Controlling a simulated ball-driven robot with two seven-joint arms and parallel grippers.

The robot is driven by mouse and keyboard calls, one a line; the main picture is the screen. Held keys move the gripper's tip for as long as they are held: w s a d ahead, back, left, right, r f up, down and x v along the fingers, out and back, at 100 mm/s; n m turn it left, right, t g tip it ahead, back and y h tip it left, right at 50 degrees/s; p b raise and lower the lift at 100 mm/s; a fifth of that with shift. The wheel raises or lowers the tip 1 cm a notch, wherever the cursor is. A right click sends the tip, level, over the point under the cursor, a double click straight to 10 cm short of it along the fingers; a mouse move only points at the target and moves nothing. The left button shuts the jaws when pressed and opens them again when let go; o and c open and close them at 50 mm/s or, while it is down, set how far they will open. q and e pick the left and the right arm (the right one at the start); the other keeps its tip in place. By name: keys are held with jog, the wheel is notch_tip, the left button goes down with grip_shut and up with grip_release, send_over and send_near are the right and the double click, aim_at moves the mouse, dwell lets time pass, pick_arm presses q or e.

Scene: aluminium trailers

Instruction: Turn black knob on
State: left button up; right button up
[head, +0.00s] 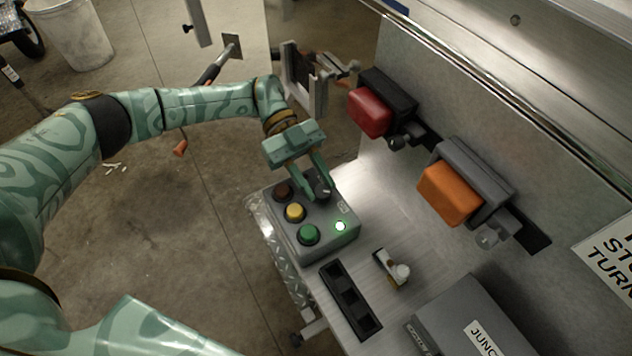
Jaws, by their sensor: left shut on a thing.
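The black knob (323,188) sits at the back right of a grey control box (328,245) on the metal bench. My left gripper (319,192) reaches down over the box and is shut on the black knob, its fingers on either side and hiding part of it. The box also has a dark red button (282,191), a yellow button (295,212) and a green button (309,234). My right gripper is not in view.
A red block (369,112) and an orange block (449,194) are mounted on the metal wall at the right. A black slotted tray (350,300), a small white-topped switch (393,269) and a grey junction box (470,315) are on the bench. Concrete floor lies left.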

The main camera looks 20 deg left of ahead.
pick_arm(q)
jog(key=shift+w+m+g+y+b, duration=0.1)
jog(key=shift+m+g+y+b, duration=0.3)
jog(key=shift+m+b, duration=0.1)
jog(key=shift+d, duration=0.1)
jog(key=o, duration=1)
jog(key=shift+c, duration=0.2)
